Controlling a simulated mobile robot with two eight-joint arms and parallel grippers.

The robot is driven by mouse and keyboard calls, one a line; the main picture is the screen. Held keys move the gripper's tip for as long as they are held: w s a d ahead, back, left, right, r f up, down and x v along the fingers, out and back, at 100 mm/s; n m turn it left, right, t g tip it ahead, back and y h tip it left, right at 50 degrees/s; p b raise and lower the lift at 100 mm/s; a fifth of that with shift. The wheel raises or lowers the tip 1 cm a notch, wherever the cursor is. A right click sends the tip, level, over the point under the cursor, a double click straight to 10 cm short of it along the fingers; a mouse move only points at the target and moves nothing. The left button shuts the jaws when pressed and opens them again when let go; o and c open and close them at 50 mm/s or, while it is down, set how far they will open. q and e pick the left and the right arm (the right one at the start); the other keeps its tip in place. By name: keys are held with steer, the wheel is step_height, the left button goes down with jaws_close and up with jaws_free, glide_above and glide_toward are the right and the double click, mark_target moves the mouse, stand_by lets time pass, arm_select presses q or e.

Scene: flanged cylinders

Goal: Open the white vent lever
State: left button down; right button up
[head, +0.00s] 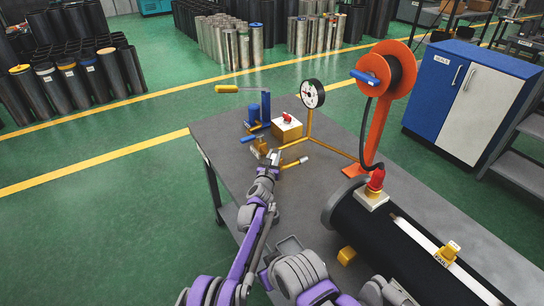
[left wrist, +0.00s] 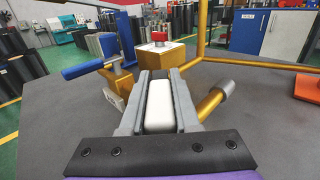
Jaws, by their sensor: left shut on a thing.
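The white vent lever (left wrist: 160,106) stands between the two grey fingers of my left gripper in the left wrist view, its length pointing away from the wrist. My left gripper (head: 270,160) is shut on it, low over the table among the brass fittings. In the head view the gripper hides most of the lever. A blue lever handle (head: 250,138) is just beyond and left of the gripper; it also shows in the left wrist view (left wrist: 82,68). A brass pipe with a grey end (left wrist: 213,100) is close on the right of the fingers.
A brass box with a red knob (head: 287,128) sits behind the gripper, near a dial gauge (head: 312,93). A blue pump-like part (head: 260,106) stands at the table's far end. An orange reel stand (head: 378,110) and a black flanged cylinder (head: 400,245) occupy the right side.

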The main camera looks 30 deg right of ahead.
steer(key=shift+r, duration=0.1)
stand_by(0.3)
arm_select(q)
steer(key=c, duration=0.6)
jaws_free()
steer(key=shift+c, duration=0.2)
steer(key=shift+s+a+f, duration=0.1)
steer(key=shift+s+a, duration=0.2)
steer(key=shift+s, duration=0.05)
steer(key=b+v, duration=0.2)
steer(key=v, duration=0.8)
steer(key=shift+b, duration=0.3)
arm_select(e)
steer(key=shift+g, duration=0.3)
steer(key=shift+s+f, duration=0.4)
steer(key=shift+f, duration=0.25)
steer(key=shift+s+f, duration=0.35)
steer(key=shift+f, duration=0.35)
steer(key=shift+s+f, duration=0.4)
steer(key=shift+f, duration=0.25)
